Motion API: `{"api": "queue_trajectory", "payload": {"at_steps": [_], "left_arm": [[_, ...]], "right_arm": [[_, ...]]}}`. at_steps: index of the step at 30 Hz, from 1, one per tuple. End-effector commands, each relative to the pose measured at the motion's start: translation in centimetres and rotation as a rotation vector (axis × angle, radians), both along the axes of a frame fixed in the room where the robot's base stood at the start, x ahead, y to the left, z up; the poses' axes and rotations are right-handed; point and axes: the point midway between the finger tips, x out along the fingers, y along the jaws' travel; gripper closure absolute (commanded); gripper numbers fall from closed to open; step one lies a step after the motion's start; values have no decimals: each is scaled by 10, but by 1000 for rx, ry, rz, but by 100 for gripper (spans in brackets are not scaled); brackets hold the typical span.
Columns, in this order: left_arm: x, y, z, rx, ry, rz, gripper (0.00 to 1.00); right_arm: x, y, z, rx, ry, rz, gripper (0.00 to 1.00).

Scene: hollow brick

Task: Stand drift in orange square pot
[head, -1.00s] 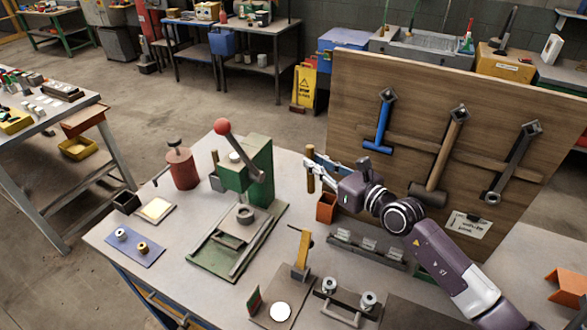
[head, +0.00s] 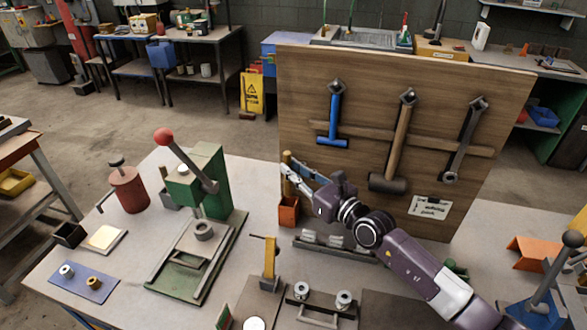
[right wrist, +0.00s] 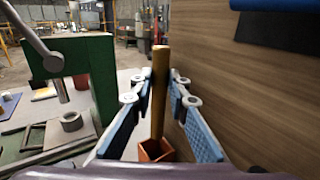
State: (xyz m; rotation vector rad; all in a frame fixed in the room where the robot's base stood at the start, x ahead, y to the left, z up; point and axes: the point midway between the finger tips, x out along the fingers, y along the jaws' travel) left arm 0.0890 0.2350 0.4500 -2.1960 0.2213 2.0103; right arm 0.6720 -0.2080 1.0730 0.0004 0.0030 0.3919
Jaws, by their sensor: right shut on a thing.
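The drift (head: 287,158) is a brownish-gold upright rod, and my right gripper (head: 289,172) is shut on it. In the right wrist view the drift (right wrist: 160,90) stands between the two blue-padded fingers. The orange square pot (head: 289,212) sits on the bench directly below the gripper. In the right wrist view the drift's lower end meets the opening of the pot (right wrist: 155,151). How deep it reaches inside, or whether it touches the floor of the pot, I cannot tell. My left gripper is not in view.
A wooden tool board (head: 300,110) with hammers stands close behind the gripper. A green press (head: 208,180) with a red-knobbed lever stands left of the pot. A grey rack (head: 335,249) lies in front to the right. Bare bench lies just left of the pot.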

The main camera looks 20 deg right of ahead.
Motion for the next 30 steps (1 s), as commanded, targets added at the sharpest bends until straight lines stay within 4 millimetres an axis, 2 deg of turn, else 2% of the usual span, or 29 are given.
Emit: {"api": "queue_trajectory", "payload": {"at_steps": [2, 5, 18, 30], "left_arm": [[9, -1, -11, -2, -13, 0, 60], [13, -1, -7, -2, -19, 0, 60], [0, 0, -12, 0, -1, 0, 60], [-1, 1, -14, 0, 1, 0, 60]], "right_arm": [[0, 0, -10, -1, -6, -1, 100], [1, 0, -6, 0, -7, -1, 100], [-1, 0, -12, 3, -4, 0, 100], [-2, 0, -15, 1, -6, 0, 100]]}}
